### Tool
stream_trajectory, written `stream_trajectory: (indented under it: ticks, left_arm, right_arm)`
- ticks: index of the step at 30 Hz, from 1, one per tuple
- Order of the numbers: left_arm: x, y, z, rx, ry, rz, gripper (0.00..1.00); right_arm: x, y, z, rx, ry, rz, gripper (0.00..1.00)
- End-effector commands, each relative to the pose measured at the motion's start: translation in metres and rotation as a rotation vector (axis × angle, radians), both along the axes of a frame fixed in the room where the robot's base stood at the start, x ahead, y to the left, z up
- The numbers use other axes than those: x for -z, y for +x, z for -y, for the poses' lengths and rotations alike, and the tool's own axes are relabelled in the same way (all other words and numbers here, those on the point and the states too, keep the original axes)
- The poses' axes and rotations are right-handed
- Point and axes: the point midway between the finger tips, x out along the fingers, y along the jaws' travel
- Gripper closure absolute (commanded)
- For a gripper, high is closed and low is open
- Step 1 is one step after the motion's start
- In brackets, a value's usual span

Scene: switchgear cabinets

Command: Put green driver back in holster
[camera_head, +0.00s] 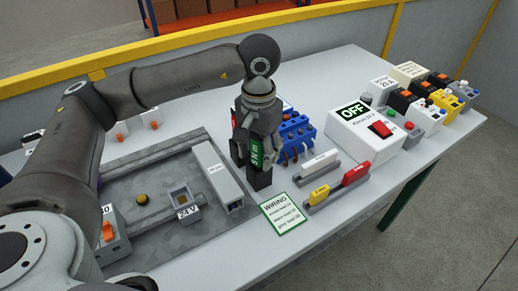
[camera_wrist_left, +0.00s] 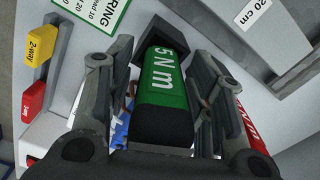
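The green driver (camera_wrist_left: 163,85), marked 5 N m, sits between the two fingers of my left gripper (camera_wrist_left: 160,65) in the left wrist view. Narrow gaps seem to show beside it, and I cannot tell whether the fingers press on it. A black holster block (camera_wrist_left: 160,38) lies at its far end. In the head view my left gripper (camera_head: 257,135) points down over the bench, with the green driver (camera_head: 257,154) at its fingers and the black holster (camera_head: 260,178) right below. Whether the driver is seated inside is hidden. My right gripper is not in view.
A red driver (camera_wrist_left: 248,125) stands close beside one finger. Blue terminal blocks (camera_head: 297,130) are behind the gripper. A grey duct (camera_head: 218,173) is at left, a WIRING card (camera_head: 284,211) in front, yellow and red connectors (camera_head: 338,187) and an OFF box (camera_head: 365,130) at right.

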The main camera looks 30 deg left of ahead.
Motion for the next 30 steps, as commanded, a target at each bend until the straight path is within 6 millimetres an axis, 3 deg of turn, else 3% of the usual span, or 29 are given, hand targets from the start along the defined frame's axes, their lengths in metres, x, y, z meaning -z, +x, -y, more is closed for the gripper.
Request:
stream_trajectory:
  ticks: [13,24,30]
  left_arm:
    - [-0.010,0.001,0.000,0.000,0.000,0.003,0.50]
    - [-0.093,0.001,0.000,0.001,-0.001,0.005,0.50]
    - [-0.117,0.001,0.000,0.000,0.001,0.002,0.50]
  right_arm:
    - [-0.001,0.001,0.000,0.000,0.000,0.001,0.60]
    - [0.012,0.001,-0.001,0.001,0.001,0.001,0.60]
    - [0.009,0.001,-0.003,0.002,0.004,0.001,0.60]
